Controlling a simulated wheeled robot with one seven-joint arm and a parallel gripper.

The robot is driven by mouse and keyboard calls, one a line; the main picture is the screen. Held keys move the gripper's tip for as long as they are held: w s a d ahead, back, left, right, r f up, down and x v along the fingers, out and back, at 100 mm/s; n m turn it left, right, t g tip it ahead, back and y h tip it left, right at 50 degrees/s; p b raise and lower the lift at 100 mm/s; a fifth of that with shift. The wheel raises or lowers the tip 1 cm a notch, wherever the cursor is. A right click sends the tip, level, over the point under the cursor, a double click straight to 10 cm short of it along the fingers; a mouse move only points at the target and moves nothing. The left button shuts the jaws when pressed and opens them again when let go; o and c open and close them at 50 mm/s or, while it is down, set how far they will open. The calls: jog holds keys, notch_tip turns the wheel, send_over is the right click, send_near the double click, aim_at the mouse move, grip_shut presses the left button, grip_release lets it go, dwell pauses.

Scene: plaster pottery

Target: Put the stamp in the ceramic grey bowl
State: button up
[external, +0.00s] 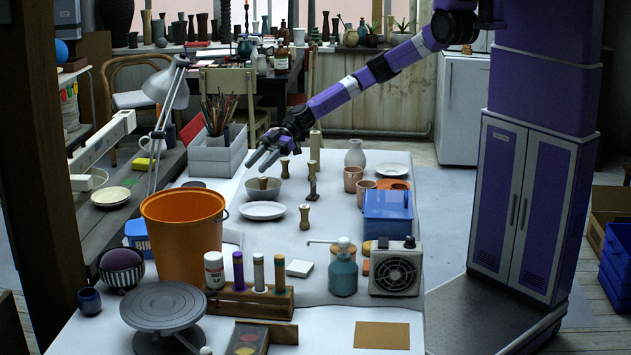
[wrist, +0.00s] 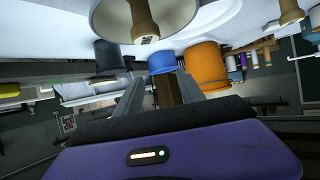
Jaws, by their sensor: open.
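The grey ceramic bowl (external: 274,193) sits on the white table in the external view, and its rim (wrist: 182,18) shows cut off at the top of the wrist view.
A white plate (external: 262,211) lies just in front of the bowl. An orange bucket (external: 185,235) stands at the front left and a lamp (external: 170,88) at the left. A vase (external: 355,155), cups and a blue box (external: 387,215) stand to the right.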

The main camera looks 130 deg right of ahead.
jog(key=shift+r, duration=0.45)
jog(key=shift+n, duration=0.5)
jog(key=s, duration=0.2)
jog(key=s+a+f, duration=0.1)
jog(key=s, duration=0.1)
jog(key=s+a, duration=0.1)
jog(key=s, duration=0.1)
jog(key=shift+a+f+b, duration=0.1)
jog(key=shift+f+b, duration=0.2)
jog(key=shift+b, duration=0.05)
jog(key=s+a+y+b, duration=0.1)
jog(key=s+a+b, duration=0.1)
jog(key=s+a, duration=1.95)
jog(key=shift+m+t+h, duration=0.5)
jog(key=s+a+r, duration=0.1)
jog(key=a, duration=0.2)
jog(key=s+a+r, duration=0.1)
jog(key=s+a, duration=0.1)
jog(key=a, duration=0.1)
jog(key=s+a+r+p, duration=0.1)
jog(key=s+a, duration=0.1)
jog(key=a, duration=0.1)
jog(key=shift+a+r, duration=0.25)
jog(key=shift+r, duration=0.15)
jog(key=w+a+r+m+t+h, duration=0.1)
jog(key=a+r+m+h, duration=0.1)
jog(key=a+r, duration=0.5)
jog(key=shift+w+a+r, duration=0.2)
jog(key=shift+r, duration=0.6)
